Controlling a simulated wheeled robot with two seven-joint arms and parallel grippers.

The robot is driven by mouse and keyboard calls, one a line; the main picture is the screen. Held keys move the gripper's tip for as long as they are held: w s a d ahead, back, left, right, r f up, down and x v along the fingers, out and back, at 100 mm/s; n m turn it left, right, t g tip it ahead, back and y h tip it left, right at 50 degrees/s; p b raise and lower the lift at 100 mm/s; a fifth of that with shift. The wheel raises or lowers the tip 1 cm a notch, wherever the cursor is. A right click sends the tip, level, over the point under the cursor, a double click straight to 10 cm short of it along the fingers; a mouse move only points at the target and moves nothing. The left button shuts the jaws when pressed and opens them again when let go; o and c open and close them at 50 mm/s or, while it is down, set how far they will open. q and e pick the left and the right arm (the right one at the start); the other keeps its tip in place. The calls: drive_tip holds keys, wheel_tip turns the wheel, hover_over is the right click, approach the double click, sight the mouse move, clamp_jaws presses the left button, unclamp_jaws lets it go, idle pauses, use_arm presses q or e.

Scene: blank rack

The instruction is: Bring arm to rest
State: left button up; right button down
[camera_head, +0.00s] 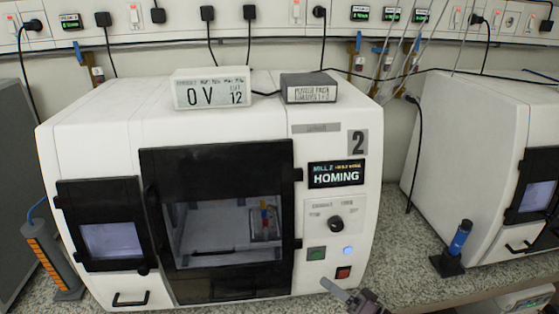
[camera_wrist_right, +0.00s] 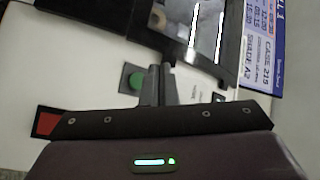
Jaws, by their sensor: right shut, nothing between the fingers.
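My right gripper (camera_head: 336,289) shows at the bottom of the head view, in front of the lower right of the white mill's front. Its fingers are together and empty. They also show in the right wrist view (camera_wrist_right: 158,84), near the green button (camera_wrist_right: 134,80). The white mill (camera_head: 100,125) has a display reading HOMING (camera_head: 336,174). Its green button (camera_head: 316,254) and red button (camera_head: 343,272) are just above my gripper in the head view. Whether the fingers touch the panel, I cannot tell. My left gripper is not in view.
The mill's dark door (camera_head: 215,160) looks closed. A second white machine (camera_head: 470,140) stands at the right, with a blue tool in a dark stand (camera_head: 448,264) before it. An orange-marked holder (camera_head: 52,258) stands at the left. Speckled counter (camera_head: 400,255) is bare between the machines.

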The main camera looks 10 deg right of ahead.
drive_tip(key=s+d+f+g+h+b, duration=0.15)
drive_tip(key=s+f+h, duration=0.25)
drive_tip(key=f, duration=1.2)
drive_tip(key=s+f+g+h, duration=0.2)
drive_tip(key=s+f+h, duration=0.25)
drive_tip(key=f, duration=1.15)
drive_tip(key=s+d+f+n+g+h, duration=0.1)
drive_tip(key=s+f+g+h, duration=0.1)
drive_tip(key=s+f, duration=0.4)
drive_tip(key=s+d+f+n+g+h, duration=0.2)
drive_tip(key=s+f+g, duration=0.2)
drive_tip(key=s, duration=1.1)
drive_tip(key=s+d+f+n+g+h, duration=0.2)
drive_tip(key=s+f+g, duration=0.1)
drive_tip(key=s+f, duration=0.7)
drive_tip(key=shift+s+f+b, duration=0.15)
drive_tip(key=shift+s+b, duration=0.15)
drive_tip(key=shift+b, duration=0.05)
drive_tip(key=shift+g, duration=0.25)
